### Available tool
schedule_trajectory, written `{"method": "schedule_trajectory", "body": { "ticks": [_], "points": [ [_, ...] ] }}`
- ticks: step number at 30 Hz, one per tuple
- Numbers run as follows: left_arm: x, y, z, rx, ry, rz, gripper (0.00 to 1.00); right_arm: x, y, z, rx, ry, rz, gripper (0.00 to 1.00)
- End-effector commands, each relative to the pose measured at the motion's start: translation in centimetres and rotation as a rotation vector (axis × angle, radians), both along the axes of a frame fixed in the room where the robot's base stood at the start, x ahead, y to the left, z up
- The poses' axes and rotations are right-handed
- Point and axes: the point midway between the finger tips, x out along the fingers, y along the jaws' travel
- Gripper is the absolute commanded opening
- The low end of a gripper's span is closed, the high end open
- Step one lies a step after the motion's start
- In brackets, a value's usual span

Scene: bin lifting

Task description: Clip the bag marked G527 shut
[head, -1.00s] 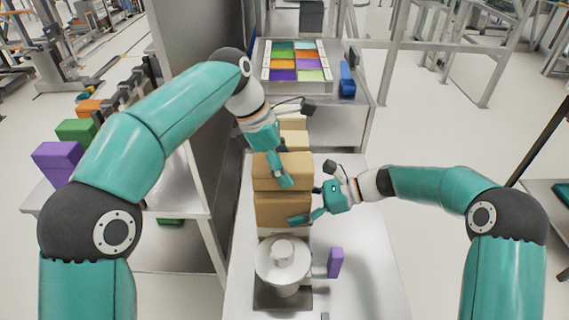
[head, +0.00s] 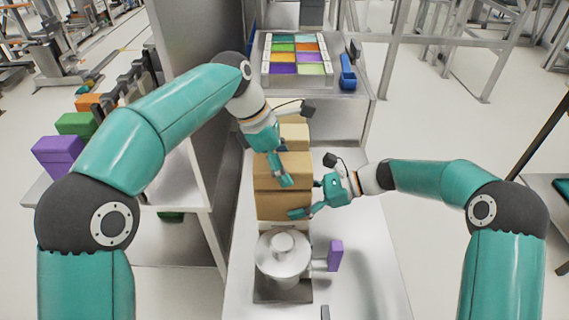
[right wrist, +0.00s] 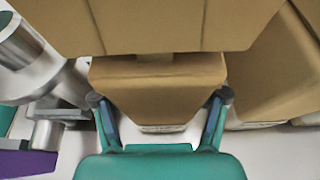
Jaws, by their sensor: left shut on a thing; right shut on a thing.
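A brown bag stands on the bench, seen in the head view as an upper brown part (head: 268,172) above a lower brown part (head: 268,206). No marking on it can be read, so I cannot tell whether it is G527. My left gripper (head: 287,181) is shut at the front of the upper part. My right gripper (head: 302,211) is lower, shut on the lower brown part from the right. In the right wrist view, my right fingers (right wrist: 161,98) straddle the lower brown part (right wrist: 155,88), beneath the overhanging upper part (right wrist: 155,25). I see no certain clip.
A round metal device (head: 284,268) stands on the bench in front of the brown bag, with a purple block (head: 336,255) at its right. Lighter tan items (head: 295,135) stand behind. A tray of coloured compartments (head: 298,84) and a blue object (head: 347,75) are farther back. The bench's right side is clear.

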Motion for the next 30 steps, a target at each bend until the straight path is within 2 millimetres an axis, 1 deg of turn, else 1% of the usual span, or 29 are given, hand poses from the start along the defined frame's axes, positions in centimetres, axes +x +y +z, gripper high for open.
{"method": "schedule_trajectory", "body": {
  "ticks": [20, 21, 25, 26, 30],
  "points": [
    [0.0, 0.0, -1.3, 0.000, 0.001, 0.001, 0.33, 0.0, 0.0, -0.1, -0.001, 0.000, 0.001, 0.10],
    [0.0, 0.0, -1.3, 0.000, 0.000, 0.001, 0.73, 0.0, 0.1, -0.1, -0.001, 0.000, 0.001, 0.10],
    [0.0, 0.0, -1.3, 0.000, 0.000, 0.001, 0.95, 0.0, 0.1, -0.1, -0.001, 0.000, 0.001, 0.10],
    [0.0, 0.0, -1.3, 0.000, 0.000, 0.001, 0.97, 0.0, 0.1, -0.1, -0.001, 0.000, 0.001, 0.10],
    [0.0, 0.0, -1.3, 0.000, 0.000, 0.001, 0.97, 0.0, 0.1, -0.1, -0.001, 0.000, 0.001, 0.10]
  ]
}}
